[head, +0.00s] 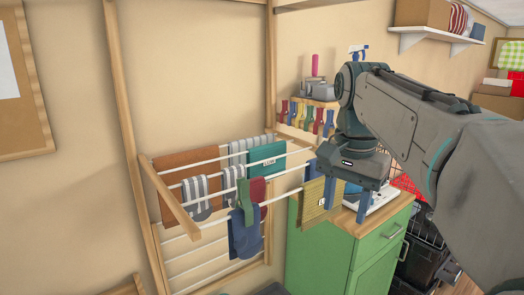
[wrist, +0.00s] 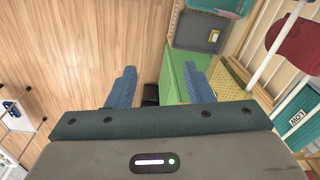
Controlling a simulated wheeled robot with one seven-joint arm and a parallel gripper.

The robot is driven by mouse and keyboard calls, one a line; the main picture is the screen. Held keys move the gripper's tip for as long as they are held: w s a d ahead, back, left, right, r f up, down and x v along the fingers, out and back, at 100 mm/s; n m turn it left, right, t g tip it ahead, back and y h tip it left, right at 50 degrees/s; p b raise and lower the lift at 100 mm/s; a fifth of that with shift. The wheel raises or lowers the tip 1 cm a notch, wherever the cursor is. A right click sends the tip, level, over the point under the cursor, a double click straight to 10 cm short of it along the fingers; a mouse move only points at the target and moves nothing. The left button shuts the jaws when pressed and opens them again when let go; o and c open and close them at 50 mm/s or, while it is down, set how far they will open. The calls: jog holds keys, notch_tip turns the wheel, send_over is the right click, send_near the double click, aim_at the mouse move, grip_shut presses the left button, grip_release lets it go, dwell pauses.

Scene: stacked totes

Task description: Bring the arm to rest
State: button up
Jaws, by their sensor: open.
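My gripper (head: 347,200) points down at the end of my raised grey arm (head: 420,125), at the right of the head view. Its two blue fingers are apart with nothing between them. In the head view it overlaps the top of the green cabinet (head: 335,262), just right of the yellow cloth (head: 315,203). In the wrist view my gripper (wrist: 160,88) shows open fingers over wooden floor (wrist: 80,50) and the cabinet's green side (wrist: 176,80). I cannot tell the exact gap between the fingers and the cloth.
A wall drying rack (head: 195,228) with several hung cloths and socks stands left of my gripper. A shelf (head: 435,35) with a box is at the upper right. A black crate (head: 420,262) stands right of the cabinet.

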jog(key=s+f+n+t, duration=0.1)
jog(key=s+f+n, duration=0.3)
jog(key=f, duration=0.6)
jog(key=s+f+n+t, duration=0.1)
jog(key=s+f+n, duration=0.3)
jog(key=s+f, duration=0.4)
jog(key=x, duration=0.3)
jog(key=shift+s, duration=0.45)
